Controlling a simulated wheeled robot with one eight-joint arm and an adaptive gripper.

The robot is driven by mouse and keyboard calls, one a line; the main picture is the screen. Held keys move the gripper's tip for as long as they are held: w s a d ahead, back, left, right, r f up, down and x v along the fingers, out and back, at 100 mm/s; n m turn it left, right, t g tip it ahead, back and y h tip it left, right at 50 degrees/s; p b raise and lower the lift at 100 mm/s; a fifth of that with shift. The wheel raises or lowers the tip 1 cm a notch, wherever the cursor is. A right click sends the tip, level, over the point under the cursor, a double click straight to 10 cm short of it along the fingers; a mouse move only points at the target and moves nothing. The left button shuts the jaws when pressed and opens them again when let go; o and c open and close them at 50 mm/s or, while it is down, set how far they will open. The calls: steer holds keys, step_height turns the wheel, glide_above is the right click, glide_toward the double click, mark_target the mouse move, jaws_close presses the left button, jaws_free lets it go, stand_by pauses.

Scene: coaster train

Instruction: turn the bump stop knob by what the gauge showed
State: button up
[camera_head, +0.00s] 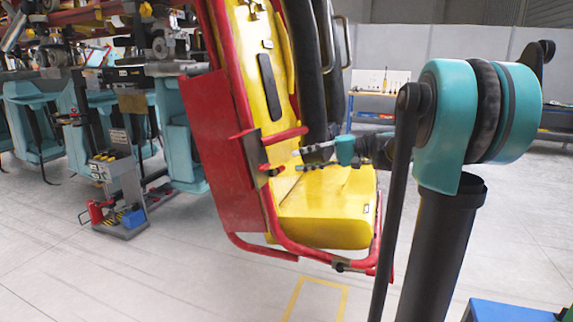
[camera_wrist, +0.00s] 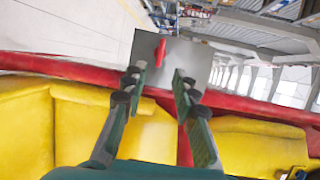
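A red knob (camera_wrist: 160,53), shaped like a narrow bar, stands on a grey plate (camera_wrist: 202,60) in the wrist view. It appears just beyond and between my fingertips, with gaps on both sides. My gripper (camera_wrist: 160,75) is open, with nothing between its fingers. In the head view my gripper (camera_head: 297,161) reaches in from the right over the yellow seat (camera_head: 325,215), pointing at a dark plate (camera_head: 248,152) on the red side of the car. A small red and dark part (camera_head: 270,171) sits near the fingertips there. I cannot make out a gauge.
A red tube frame (camera_head: 285,135) edges the car close to my gripper. A tool cart (camera_head: 120,190) stands on the floor to the left, before a row of teal seats (camera_head: 180,140). A blue workbench (camera_head: 372,105) is at the back. The foreground floor is mostly clear.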

steer(key=shift+v, duration=1.15)
steer(key=s+d+f+t+h, duration=0.15)
steer(key=s+f+h, duration=0.45)
steer(key=f, duration=0.7)
steer(key=s+d+f+t+h, duration=0.15)
steer(key=s+f+h, duration=0.5)
steer(key=f, duration=0.75)
steer(key=s+d+f+t+h, duration=0.1)
steer(key=s+d+f+h, duration=0.2)
steer(key=s+d+f, duration=0.3)
steer(key=shift+s+d+f+n, duration=0.4)
steer(key=shift+s+d, duration=0.3)
steer(key=shift+d, duration=0.5)
steer(key=shift+s, duration=0.1)
